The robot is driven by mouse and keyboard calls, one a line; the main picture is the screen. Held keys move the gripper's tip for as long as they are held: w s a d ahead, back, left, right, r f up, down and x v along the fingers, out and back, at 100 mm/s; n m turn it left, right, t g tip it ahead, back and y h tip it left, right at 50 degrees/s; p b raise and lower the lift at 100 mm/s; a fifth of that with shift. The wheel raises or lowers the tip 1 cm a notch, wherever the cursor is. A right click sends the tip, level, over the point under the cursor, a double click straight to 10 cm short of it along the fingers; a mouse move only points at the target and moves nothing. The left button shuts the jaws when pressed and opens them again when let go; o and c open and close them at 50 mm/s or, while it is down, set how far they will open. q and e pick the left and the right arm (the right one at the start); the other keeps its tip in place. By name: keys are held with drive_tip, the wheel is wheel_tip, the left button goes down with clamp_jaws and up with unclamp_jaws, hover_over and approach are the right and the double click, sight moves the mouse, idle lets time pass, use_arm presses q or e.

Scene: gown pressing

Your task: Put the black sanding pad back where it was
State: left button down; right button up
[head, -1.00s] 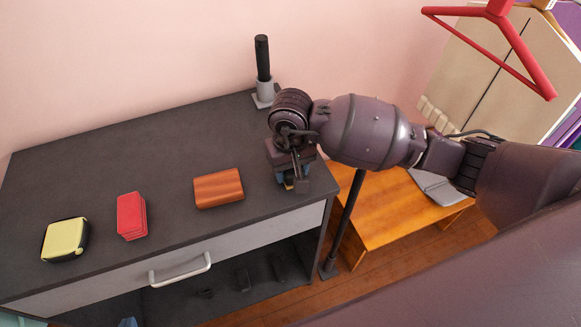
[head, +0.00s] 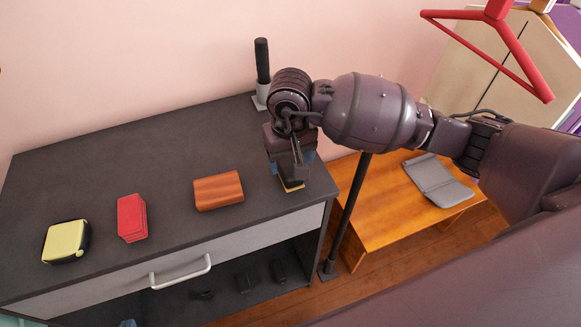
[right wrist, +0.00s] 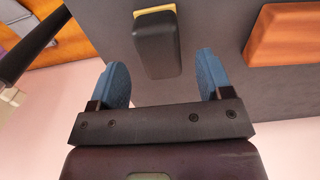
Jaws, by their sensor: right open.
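The black sanding pad (right wrist: 157,46) is a dark rounded block with a yellow edge. In the right wrist view it lies on the dark tabletop, seen between and beyond my fingers, with gaps on both sides. In the head view only its yellow edge (head: 292,186) shows clearly, near the right front corner of the table; my gripper hides most of it. My right gripper (right wrist: 162,74) has blue fingers spread wide and holds nothing. In the head view it is over the pad (head: 290,160). My left gripper is in neither view.
Left of the pad on the dark table (head: 110,165) lie a brown block (head: 218,191), a red block (head: 131,217) and a yellow block (head: 65,241). A black-handled upright tool (head: 262,62) stands at the back corner. A low wooden table (head: 392,203) is to the right.

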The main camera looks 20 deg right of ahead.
sight(290, 167)
wheel_tip(290, 167, up, 8)
drive_tip(key=shift+f, duration=0.25)
idle(0.5)
